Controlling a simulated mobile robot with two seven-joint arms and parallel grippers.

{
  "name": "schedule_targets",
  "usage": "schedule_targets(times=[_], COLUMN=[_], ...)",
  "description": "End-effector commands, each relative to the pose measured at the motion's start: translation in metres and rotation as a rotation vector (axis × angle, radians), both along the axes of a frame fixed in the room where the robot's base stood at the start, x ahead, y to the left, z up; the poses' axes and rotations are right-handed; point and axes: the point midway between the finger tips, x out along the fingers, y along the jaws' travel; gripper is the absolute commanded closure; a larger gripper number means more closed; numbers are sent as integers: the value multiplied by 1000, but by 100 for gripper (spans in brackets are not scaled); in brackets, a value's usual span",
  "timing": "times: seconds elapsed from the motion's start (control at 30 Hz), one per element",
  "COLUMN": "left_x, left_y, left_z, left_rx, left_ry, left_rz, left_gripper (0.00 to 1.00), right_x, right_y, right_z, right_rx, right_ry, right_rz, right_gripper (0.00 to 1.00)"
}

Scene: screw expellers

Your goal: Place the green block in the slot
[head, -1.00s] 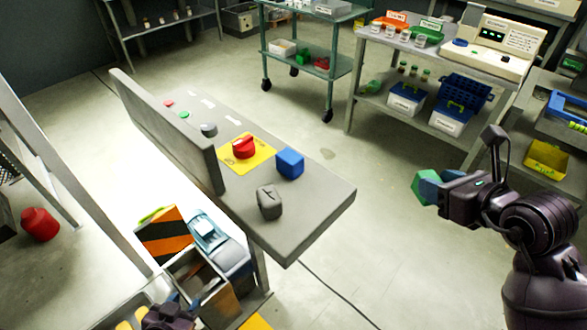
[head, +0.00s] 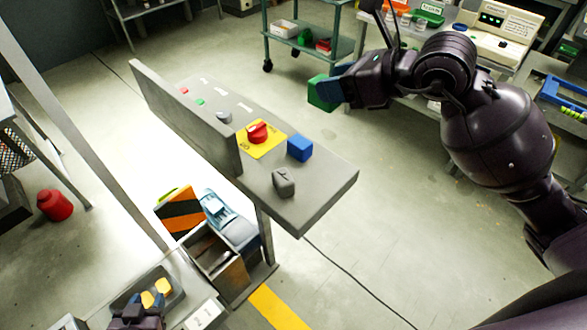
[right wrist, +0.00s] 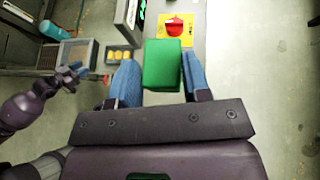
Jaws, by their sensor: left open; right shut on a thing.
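The green block (head: 322,93) is held between the blue fingertips of my right gripper (head: 337,88), in the air beyond the right side of the grey control panel (head: 318,190). The right wrist view also shows the green block (right wrist: 163,65) between the two blue fingers. My left gripper (head: 146,301) is low at the bottom left, by a tray with yellow pieces; it also shows, open and empty, in the right wrist view (right wrist: 77,70). I cannot make out a slot clearly in either view.
The panel carries a red knob (head: 257,132) on a yellow plate, a blue block (head: 299,148) and a grey switch (head: 283,182). An upright grey plate (head: 185,115) stands along its left side. A dark tray (head: 176,290) holds yellow pieces. A teal cart (head: 330,45) stands behind.

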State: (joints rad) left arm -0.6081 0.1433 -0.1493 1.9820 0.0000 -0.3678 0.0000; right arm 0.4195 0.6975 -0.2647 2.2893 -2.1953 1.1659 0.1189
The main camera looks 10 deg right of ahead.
Motion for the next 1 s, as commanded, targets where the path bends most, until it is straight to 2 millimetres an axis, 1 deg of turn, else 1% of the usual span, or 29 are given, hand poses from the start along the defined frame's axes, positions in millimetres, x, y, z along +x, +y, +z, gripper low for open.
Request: schedule_targets(times=[0.23, 0.6, 0.73, 1.0], left_x=[8, 8, 5, 1], left_y=[-2, -2, -2, -1], left_z=[8, 7, 5, 2], left_rx=[-1, -2, -2, -2], left_ry=[-22, -21, -15, -6], left_rz=[-5, -4, -2, 0], left_gripper=[57, 57, 57, 57], right_x=[0, 0, 0, 0], right_y=[0, -1, 0, -1], right_z=[-50, -127, -144, -160], right_rx=[2, 1, 2, 1], right_ry=[7, 5, 2, 1], right_rz=[-6, -7, -6, -6], right_gripper=[85, 85, 85, 85])
